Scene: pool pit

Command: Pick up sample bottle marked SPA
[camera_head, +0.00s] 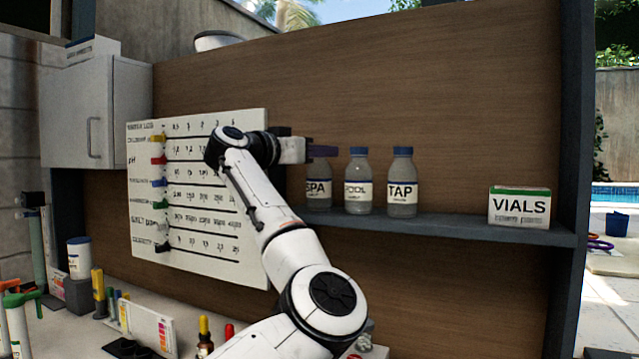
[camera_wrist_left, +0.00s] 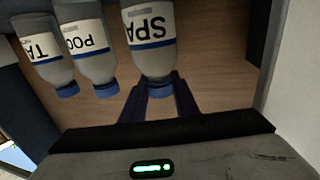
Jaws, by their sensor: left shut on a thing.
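The sample bottle marked SPA (camera_head: 318,188) stands upright on the shelf, leftmost of three similar bottles. In the left wrist view the SPA bottle (camera_wrist_left: 150,45) appears upside down, with its blue cap end between my fingers. My left gripper (camera_head: 322,152) is at the top of this bottle, its dark fingers shut on it, and hides the cap in the head view. It also shows in the left wrist view (camera_wrist_left: 158,92). My right gripper is in neither view.
The POOL bottle (camera_head: 358,185) stands close to the right of SPA, then the TAP bottle (camera_head: 402,185). A VIALS box (camera_head: 519,208) sits farther right on the shelf (camera_head: 450,224). A white chart board (camera_head: 200,235) is behind my left arm. The shelf between TAP and VIALS is clear.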

